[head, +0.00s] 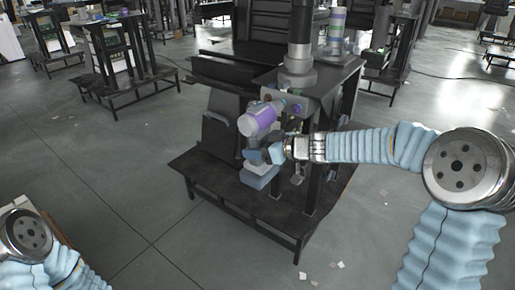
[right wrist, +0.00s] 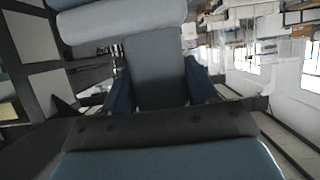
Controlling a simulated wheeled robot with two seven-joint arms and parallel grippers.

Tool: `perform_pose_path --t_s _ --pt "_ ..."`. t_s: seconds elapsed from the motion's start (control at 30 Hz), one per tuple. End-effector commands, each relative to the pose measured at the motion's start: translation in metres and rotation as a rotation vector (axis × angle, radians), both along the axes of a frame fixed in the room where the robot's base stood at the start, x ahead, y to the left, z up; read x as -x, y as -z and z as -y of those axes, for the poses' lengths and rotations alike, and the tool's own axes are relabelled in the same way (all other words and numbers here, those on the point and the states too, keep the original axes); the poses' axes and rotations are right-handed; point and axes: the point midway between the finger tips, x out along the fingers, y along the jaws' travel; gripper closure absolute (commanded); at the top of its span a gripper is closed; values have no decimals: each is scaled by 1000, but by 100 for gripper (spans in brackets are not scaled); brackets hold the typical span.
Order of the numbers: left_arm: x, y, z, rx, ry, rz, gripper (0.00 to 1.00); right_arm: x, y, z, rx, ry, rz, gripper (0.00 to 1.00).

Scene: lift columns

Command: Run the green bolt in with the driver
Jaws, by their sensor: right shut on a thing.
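The driver (head: 258,119) has a purple and pale grey body, a handle below it and a blue-grey base (head: 259,177). My right gripper (head: 273,153) is shut on its handle. In the right wrist view the grey handle (right wrist: 155,70) stands between my two blue fingers, with the driver's pale body (right wrist: 120,27) at the top. The driver's nose points up and right at the block (head: 284,100) by the column foot. Small coloured spots show on that block. I cannot tell which is the green bolt or whether the driver touches it. My left gripper is out of view.
The block belongs to a dark stand with a round column (head: 300,40) and a wide low base plate (head: 215,185). Similar benches (head: 120,55) stand farther off. The floor at left is clear.

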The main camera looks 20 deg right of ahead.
Motion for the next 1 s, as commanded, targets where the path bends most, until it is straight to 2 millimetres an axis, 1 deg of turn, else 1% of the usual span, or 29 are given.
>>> perform_pose_path --t_s 0.03,1.0 --pt "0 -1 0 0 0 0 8 -1 -2 0 -1 -1 4 100" --pt "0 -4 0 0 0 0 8 -5 -2 6 -1 1 3 100"
